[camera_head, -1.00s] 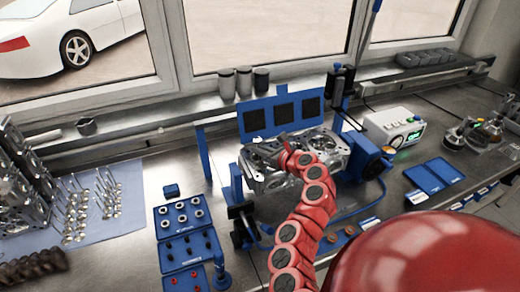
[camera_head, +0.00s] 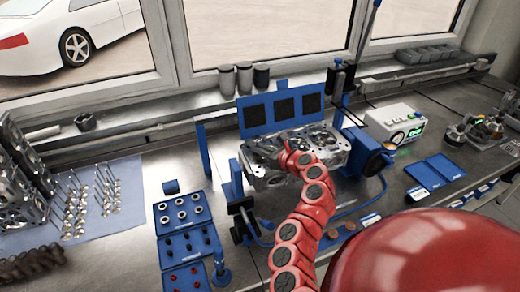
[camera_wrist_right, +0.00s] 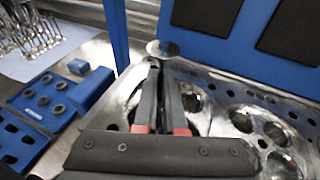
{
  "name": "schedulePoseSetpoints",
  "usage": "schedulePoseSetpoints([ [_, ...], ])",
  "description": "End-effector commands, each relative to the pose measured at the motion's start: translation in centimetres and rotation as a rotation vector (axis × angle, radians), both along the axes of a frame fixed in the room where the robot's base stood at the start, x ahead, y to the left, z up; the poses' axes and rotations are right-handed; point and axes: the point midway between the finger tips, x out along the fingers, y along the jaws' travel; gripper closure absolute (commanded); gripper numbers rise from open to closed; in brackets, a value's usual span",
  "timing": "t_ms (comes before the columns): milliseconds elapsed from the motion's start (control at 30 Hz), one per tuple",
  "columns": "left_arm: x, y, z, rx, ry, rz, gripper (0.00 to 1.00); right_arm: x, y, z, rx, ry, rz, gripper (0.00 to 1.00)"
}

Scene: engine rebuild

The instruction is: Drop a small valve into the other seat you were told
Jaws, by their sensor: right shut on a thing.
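The silver cylinder head (camera_head: 328,143) sits in a blue stand at the middle of the bench. Its top also fills the right of the right wrist view (camera_wrist_right: 222,92), with several round openings. My right gripper (camera_head: 284,139) is over the left part of the cylinder head. In the right wrist view its dark fingers (camera_wrist_right: 161,72) are shut on a small valve (camera_wrist_right: 162,48), whose round metal disc shows at the fingertips. The valve's stem is mostly hidden, and I cannot tell whether it touches a seat. My left gripper is not in view.
Many valves (camera_head: 105,190) stand on a blue mat at left. A blue tray (camera_head: 157,222) of small parts is left of the stand. Blue panels with dark pads (camera_head: 253,116) rise behind the cylinder head. A green-lit device (camera_head: 392,122) stands at right.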

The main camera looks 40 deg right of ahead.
Motion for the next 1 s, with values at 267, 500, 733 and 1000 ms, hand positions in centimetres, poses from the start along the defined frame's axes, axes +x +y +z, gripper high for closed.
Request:
schedulePoseSetpoints([
  [267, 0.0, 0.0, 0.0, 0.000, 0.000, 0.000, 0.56, 0.0, 0.0, -0.1, 0.001, 0.002, 0.000, 0.76],
  [500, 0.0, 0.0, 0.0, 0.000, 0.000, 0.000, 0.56, 0.0, 0.0, -0.1, 0.002, 0.002, -0.001, 0.57],
  [733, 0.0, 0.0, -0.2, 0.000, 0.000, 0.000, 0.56, -0.4, -0.2, 0.0, 0.000, 0.000, -0.004, 0.57],
  [1000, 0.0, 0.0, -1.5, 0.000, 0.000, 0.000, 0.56, -3.6, -0.5, 0.9, -0.001, -0.003, -0.004, 0.57],
])
